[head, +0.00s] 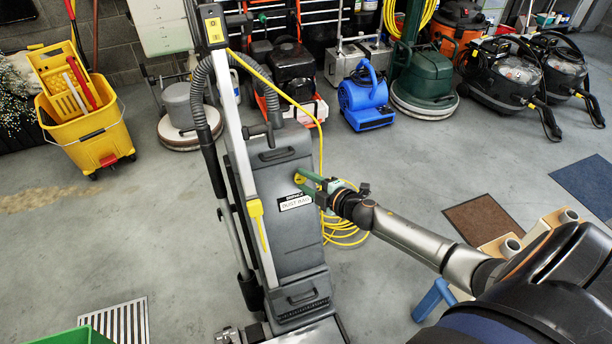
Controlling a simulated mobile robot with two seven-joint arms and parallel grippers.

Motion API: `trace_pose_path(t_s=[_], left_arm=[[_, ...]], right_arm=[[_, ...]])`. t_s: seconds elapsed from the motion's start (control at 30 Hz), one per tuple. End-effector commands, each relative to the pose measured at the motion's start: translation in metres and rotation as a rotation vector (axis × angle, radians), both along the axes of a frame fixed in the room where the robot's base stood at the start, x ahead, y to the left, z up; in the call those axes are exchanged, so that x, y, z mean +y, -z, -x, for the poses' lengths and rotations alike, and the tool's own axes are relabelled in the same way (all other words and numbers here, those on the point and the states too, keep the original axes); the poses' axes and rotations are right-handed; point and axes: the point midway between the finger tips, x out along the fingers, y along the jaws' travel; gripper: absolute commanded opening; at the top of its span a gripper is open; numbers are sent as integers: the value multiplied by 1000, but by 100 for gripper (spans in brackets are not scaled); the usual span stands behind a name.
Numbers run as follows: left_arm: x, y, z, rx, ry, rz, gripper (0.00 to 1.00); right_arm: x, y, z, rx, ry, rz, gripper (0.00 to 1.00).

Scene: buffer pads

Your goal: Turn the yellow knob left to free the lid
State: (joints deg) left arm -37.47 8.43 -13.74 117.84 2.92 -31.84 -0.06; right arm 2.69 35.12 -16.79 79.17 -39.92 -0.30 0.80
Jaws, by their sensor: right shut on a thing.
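A tall grey upright floor machine stands in the middle of the head view. Its front lid (283,235) looks closed and carries a white label. The small yellow knob (299,179) is on the lid's right side, just above the label, and is partly covered by my fingers. My right gripper (305,180), with green fingers, reaches in from the right and is shut on the knob. The knob's exact angle is too small to tell. My left gripper is not in view.
A yellow cord (345,236) lies coiled on the floor behind my right gripper. A yellow mop bucket (90,130) stands at the left. A blue blower (366,100) and several floor machines line the back. Open grey floor lies on both sides of the upright machine.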

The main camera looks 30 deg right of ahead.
Motion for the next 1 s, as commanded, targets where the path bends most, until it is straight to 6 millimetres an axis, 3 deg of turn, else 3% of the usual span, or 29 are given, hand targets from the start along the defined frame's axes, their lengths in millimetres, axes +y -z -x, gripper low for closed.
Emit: trace_pose_path(t_s=[0.03,0.3,0.87,0.9,1.0], left_arm=[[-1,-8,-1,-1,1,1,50],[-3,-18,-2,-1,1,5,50],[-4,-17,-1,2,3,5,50],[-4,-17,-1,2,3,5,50],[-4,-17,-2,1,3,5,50]], right_arm=[[-1,-4,0,8,-10,29,0],[-1,-3,0,31,-45,124,0],[-1,-1,0,37,-56,153,0],[-1,-1,0,37,-56,153,44],[-1,-1,0,37,-56,152,56]])
